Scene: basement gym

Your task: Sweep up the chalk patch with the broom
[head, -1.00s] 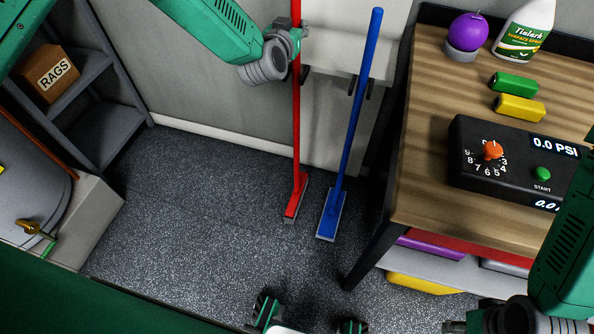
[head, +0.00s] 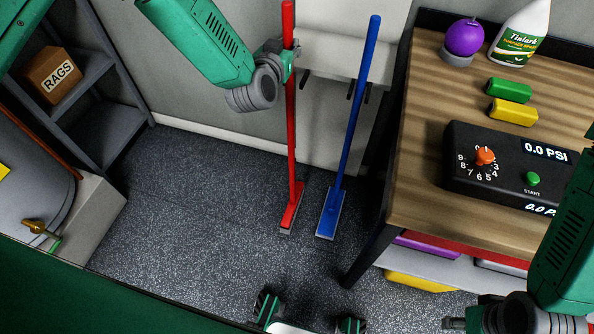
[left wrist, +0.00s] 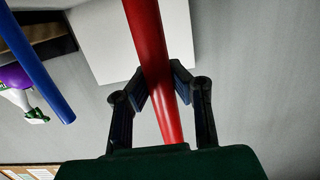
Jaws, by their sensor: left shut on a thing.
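A red broom (head: 291,140) stands nearly upright, its red head (head: 292,210) low at the floor. I cannot tell whether the head touches the floor. My left gripper (head: 286,58) is shut on the red handle near its top. In the left wrist view the red handle (left wrist: 156,70) passes between the two fingers (left wrist: 160,88). A blue long-handled broom (head: 352,120) stands to the right, apart from the gripper. My right gripper (head: 462,325) is partly cut off at the bottom right, its fingers unclear. No chalk patch shows in these views.
A wooden-topped bench (head: 425,140) stands at right with a pressure box (head: 470,190), spray bottle (head: 520,35) and purple ball (head: 464,38). A grey shelf (head: 95,95) with a rags box (head: 52,74) is at left. Dark speckled floor (head: 200,210) between them is clear.

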